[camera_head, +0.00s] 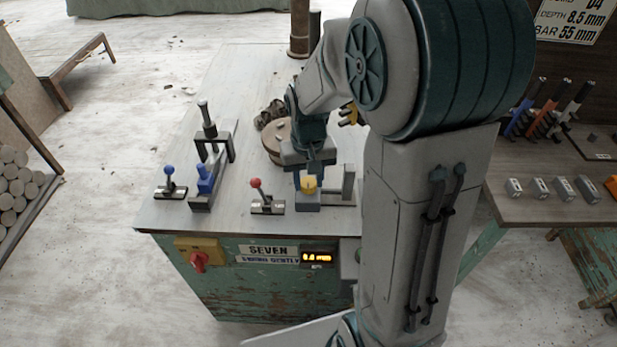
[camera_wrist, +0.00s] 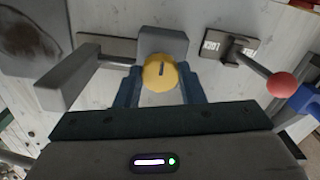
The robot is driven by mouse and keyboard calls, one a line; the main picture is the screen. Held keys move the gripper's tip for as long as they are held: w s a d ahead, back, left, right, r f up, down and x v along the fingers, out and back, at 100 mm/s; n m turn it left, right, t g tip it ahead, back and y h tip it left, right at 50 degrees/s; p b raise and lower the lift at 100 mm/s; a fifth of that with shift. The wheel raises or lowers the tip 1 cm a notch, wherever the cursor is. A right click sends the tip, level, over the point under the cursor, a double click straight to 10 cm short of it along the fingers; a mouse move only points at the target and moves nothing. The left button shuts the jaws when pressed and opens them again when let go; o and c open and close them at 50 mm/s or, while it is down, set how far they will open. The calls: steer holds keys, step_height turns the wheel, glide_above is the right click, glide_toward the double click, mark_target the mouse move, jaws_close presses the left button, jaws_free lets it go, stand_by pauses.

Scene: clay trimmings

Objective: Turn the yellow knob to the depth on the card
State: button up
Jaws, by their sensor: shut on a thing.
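The yellow knob (camera_head: 308,184) sits on a small grey block near the front edge of the bench. In the wrist view the knob (camera_wrist: 160,72) is round with a dark pointer line on its face, close to upright in the picture. My gripper (camera_head: 310,178) reaches down from above, and its two dark blue fingers (camera_wrist: 160,88) are shut on the knob, one on each side. The card (camera_head: 572,18) at the top right is partly cut off and reads "DEPTH 8.5 mm" and "BAR 55 mm". An orange-lit display (camera_head: 317,257) on the bench front appears to start with 0; its digits are hard to read.
A red-knobbed lever (camera_head: 260,195) stands just left of the yellow knob, its base marked "LOCK" in the wrist view. A blue-knobbed lever (camera_head: 170,185) and a blue clamp (camera_head: 206,178) are further left. A red switch (camera_head: 197,262) is on the bench front. A side table (camera_head: 530,208) holds several blocks.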

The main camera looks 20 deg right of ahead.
mark_target(308, 183)
steer(key=shift+n, duration=1.2)
steer(key=o, duration=1)
steer(key=shift+r, duration=0.15)
step_height(308, 183, up, 14)
steer(key=shift+f+p, duration=0.2)
steer(key=shift+p, duration=0.4)
